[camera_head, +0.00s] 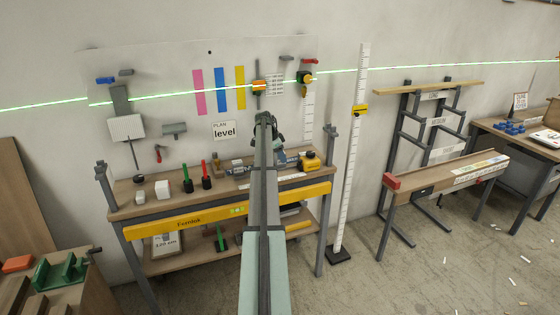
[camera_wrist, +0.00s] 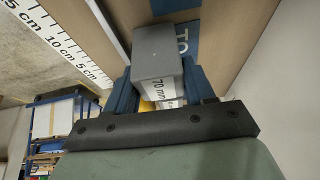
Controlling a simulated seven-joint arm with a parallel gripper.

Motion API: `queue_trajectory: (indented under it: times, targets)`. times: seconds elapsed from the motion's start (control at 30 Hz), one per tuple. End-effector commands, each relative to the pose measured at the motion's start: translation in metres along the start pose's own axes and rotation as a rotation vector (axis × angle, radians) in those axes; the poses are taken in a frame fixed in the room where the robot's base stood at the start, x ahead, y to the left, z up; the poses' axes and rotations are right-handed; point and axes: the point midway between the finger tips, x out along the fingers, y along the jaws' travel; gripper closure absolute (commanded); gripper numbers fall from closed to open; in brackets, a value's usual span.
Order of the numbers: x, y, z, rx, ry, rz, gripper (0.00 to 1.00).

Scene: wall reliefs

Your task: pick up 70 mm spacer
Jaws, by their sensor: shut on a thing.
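The 70 mm spacer (camera_wrist: 156,62) is a grey block with a white "70 mm" label on its side, seen close up in the wrist view. My gripper (camera_wrist: 160,84) has its two blue fingers on either side of the spacer and is shut on it. Behind the spacer is a brown board with a blue lettered patch (camera_wrist: 184,42); I cannot tell whether the spacer touches it.
Small blocks, including a white one (camera_head: 162,190), and red and green upright tools stand on the bench's left part. A yellow-and-black device (camera_head: 309,161) sits at its right. A tall measuring staff (camera_head: 347,170) stands right of the bench. A green laser line crosses the wall.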

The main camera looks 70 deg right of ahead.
Motion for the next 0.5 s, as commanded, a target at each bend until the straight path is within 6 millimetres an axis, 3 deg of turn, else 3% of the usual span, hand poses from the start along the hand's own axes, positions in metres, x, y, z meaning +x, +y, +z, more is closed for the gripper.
queue_trajectory:
  times: [0.13, 0.5]
  targets:
    - [-0.0002, 0.0, 0.0, 0.0, 0.0, 0.0, 0.8]
    - [-0.0062, -0.0006, -0.0026, 0.0, 0.0, 0.0, 0.8]
